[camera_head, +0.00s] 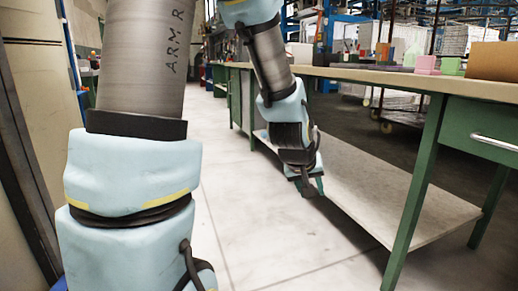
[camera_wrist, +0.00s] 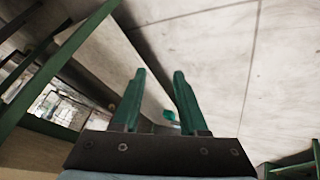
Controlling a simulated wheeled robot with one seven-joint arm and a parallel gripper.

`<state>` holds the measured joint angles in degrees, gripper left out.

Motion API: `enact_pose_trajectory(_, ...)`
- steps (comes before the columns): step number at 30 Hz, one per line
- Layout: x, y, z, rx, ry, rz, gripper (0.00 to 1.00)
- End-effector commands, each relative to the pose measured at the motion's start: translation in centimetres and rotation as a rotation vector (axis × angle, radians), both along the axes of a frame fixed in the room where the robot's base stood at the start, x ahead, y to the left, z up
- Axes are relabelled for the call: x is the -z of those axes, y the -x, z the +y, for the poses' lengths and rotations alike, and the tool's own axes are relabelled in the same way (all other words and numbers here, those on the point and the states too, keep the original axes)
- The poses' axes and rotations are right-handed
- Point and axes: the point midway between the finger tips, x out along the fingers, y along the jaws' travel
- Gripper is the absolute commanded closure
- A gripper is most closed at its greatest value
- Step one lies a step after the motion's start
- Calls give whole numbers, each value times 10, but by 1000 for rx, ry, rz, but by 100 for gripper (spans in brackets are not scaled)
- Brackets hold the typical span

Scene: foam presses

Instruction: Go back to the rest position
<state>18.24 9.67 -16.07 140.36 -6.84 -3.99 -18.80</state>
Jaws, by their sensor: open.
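My gripper (camera_head: 311,187) hangs at the end of my arm in the head view, pointing down beside the green workbench. In the wrist view my gripper (camera_wrist: 158,82) shows two green fingers standing apart with nothing between their tips. The pale floor lies beyond the fingers. A small teal item (camera_wrist: 170,115) shows between the finger bases, too small to make out.
The workbench (camera_head: 408,82) has green legs and a low shelf (camera_head: 370,185) close to my gripper. On its top are a brown box (camera_head: 492,61), a pink block (camera_head: 426,63) and a green block (camera_head: 451,66). The floor (camera_head: 235,190) left of the bench is clear.

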Motion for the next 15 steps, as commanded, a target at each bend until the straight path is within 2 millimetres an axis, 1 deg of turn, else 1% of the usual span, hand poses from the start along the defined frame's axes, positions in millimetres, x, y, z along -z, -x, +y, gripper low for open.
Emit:
enact_pose_trajectory(1,4,-1,36,-19,-62,30,57)
enact_pose_trajectory(3,10,5,78,-29,-137,81,57)
enact_pose_trajectory(6,15,18,127,-40,-216,156,57)
enact_pose_trajectory(8,17,28,153,-45,-254,200,57)
enact_pose_trajectory(9,18,35,169,-49,-274,231,57)
enact_pose_trajectory(12,19,57,205,-56,-318,309,57)
enact_pose_trajectory(14,19,71,225,-60,-336,360,57)
enact_pose_trajectory(15,1,69,220,-51,-335,352,57)
